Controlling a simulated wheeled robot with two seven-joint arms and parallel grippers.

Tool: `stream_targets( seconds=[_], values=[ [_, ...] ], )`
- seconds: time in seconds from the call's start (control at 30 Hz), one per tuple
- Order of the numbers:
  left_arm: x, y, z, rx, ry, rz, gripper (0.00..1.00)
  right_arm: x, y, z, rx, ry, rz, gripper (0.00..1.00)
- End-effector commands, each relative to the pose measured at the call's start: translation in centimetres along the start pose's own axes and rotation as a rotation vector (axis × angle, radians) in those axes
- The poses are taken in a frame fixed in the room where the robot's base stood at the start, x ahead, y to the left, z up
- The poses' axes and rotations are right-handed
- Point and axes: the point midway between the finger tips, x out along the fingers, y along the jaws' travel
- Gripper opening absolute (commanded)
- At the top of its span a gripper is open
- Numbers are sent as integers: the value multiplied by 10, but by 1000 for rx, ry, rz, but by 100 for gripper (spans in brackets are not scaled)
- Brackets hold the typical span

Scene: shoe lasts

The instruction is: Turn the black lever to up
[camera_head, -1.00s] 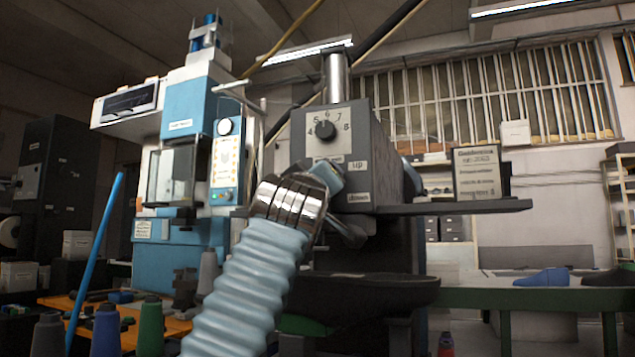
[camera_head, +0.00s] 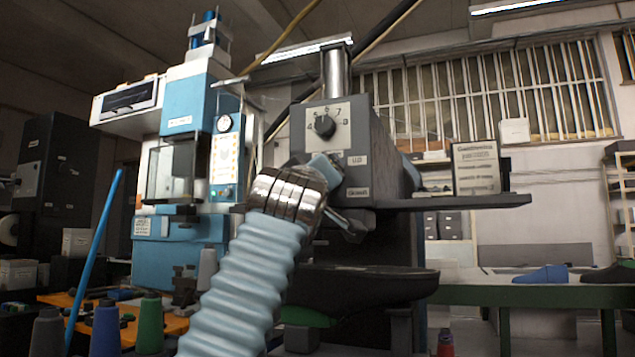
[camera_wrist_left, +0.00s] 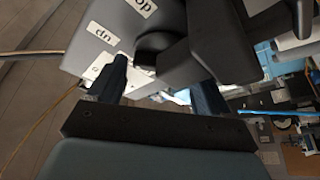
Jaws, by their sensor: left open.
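The grey machine head (camera_head: 387,165) has a numbered dial (camera_head: 325,126) and small labels on its front, including an upper label (camera_head: 357,160). My left gripper (camera_head: 328,170) is in front of this face, below the dial, at the end of a pale blue sleeved arm. In the left wrist view my left gripper (camera_wrist_left: 160,85) is open, its two dark fingers apart and close to the machine. A dark rounded part, likely the black lever (camera_wrist_left: 160,45), shows just beyond and between the fingers. Its exact position and any contact are unclear. My right gripper does not show.
A dark shelf (camera_head: 460,202) with a sign (camera_head: 476,168) juts right from the machine. A blue-and-white machine (camera_head: 185,170) stands at left. Thread cones (camera_head: 150,325) stand in front of it. A green bench (camera_head: 530,297) with a blue shoe last (camera_head: 541,275) is at right.

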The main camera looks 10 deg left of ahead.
Motion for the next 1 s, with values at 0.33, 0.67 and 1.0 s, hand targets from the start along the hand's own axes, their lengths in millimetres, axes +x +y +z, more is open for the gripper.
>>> stream_targets(
  seconds=[0.33,0.67,1.0],
  values=[
    [-80,-5,8,-3,1,5,79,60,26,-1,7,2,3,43],
    [-127,-2,2,-2,-1,1,79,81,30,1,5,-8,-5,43],
    [-129,0,1,-1,-1,0,79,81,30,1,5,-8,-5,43]
  ],
)
